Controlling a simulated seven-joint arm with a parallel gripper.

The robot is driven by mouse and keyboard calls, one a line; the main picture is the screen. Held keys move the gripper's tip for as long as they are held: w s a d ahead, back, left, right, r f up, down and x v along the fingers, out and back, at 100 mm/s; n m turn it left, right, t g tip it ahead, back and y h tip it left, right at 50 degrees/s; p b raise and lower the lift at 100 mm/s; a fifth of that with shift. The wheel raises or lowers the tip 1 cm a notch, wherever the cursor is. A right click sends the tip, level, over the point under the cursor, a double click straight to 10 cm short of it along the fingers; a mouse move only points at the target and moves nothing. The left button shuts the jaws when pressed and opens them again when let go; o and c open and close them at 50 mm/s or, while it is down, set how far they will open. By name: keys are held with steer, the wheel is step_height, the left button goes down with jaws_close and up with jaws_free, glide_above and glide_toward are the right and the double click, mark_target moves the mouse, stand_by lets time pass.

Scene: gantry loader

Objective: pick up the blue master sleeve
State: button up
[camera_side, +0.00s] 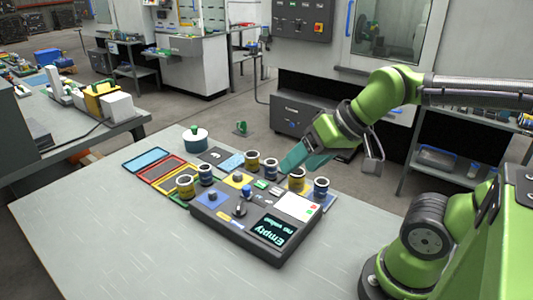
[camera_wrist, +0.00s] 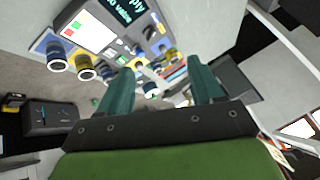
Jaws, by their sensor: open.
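Several blue sleeves are in view, and no label shows which is the master. One blue sleeve (camera_side: 320,188) stands upright at the right end of the gauge unit (camera_side: 268,258), beside a yellow sleeve (camera_side: 297,180). In the wrist view this blue sleeve (camera_wrist: 57,62) is at the upper left, by a blue pad. Another blue sleeve (camera_side: 205,175) stands at the left, and one more (camera_side: 266,159) at the back. My gripper (camera_side: 306,157) is open and empty above the back right of the unit. Its teal fingers (camera_wrist: 164,76) are apart, clear of the sleeves.
Yellow sleeves (camera_side: 185,187) stand among the blue ones. Blue, red and yellow trays (camera_side: 148,160) lie at the left. The unit's screen reads "Empty". The table's front left (camera_side: 120,240) is clear.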

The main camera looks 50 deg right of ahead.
steer(key=shift+o, duration=0.8)
steer(key=n+g+h, duration=0.2)
steer(key=g, duration=0.5)
glide_above(321, 189)
steer(key=w+d, duration=0.2)
steer(key=d, duration=0.1)
step_height(321, 189, down, 7)
steer(key=n, duration=0.2)
steer(key=f, duration=1.1)
steer(key=shift+s+a+f, duration=0.1)
steer(key=shift+s+a, duration=0.05)
steer(key=shift+s, duration=0.05)
steer(key=shift+s+a+f, duration=0.15)
steer(key=shift+f, duration=0.75)
steer(key=shift+s+a+f, duration=0.1)
steer(key=shift+f, duration=0.75)
steer(key=shift+s+a+f, duration=0.15)
steer(key=shift+f, duration=0.75)
steer(key=shift+r, duration=0.1)
steer(key=c, duration=1.3)
